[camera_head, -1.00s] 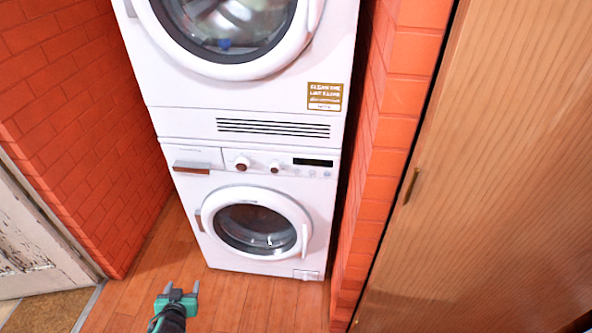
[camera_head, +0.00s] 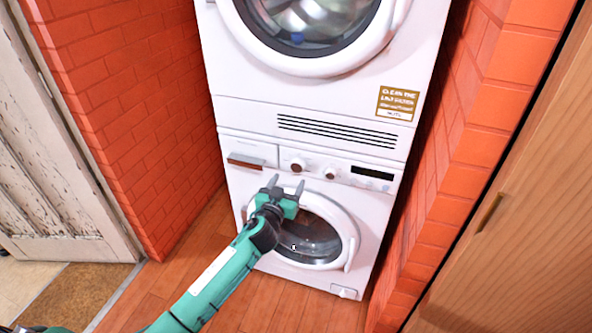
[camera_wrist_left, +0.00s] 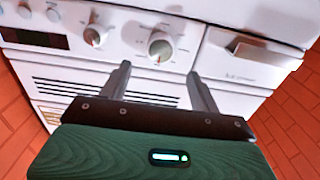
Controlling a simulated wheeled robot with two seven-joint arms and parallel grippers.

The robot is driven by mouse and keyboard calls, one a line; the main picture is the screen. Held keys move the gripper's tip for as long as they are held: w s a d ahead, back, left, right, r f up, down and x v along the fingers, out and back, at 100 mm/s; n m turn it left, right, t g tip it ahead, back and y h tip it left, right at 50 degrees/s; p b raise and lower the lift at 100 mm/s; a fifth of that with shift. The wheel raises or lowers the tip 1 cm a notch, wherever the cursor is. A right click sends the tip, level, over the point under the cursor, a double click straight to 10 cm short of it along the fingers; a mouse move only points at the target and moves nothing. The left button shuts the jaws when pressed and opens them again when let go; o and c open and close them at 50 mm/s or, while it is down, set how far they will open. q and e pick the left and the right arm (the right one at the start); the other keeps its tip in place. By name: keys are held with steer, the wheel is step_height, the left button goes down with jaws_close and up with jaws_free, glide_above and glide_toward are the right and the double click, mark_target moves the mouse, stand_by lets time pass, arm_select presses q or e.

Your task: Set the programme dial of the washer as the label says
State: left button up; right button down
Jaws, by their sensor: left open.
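The white washer (camera_head: 226,190) is the lower machine of a stack. Its panel has a larger dial (camera_head: 298,165) beside the drawer and a smaller dial (camera_head: 330,172) to its right. In the left wrist view, where the panel appears upside down, the larger dial (camera_wrist_left: 160,47) shows just beyond the fingertips and the smaller dial (camera_wrist_left: 95,35) is left of it. My left gripper (camera_head: 286,185) is open and empty, near the larger dial, apparently apart from it. The dial markings are too small to read. My right gripper is not in view.
The dryer (camera_head: 250,105) above bears a gold label (camera_head: 397,103) about cleaning the lint filter. A detergent drawer (camera_head: 247,150) is left of the dials; a dark display (camera_head: 372,173) is right. Brick walls flank the machines closely. A wooden door (camera_head: 530,240) stands at right.

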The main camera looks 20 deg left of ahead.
mark_target(296, 167)
arm_select(q)
steer(key=w, duration=0.7)
steer(key=shift+d, duration=0.1)
steer(key=shift+s, duration=0.1)
steer(key=c, duration=0.9)
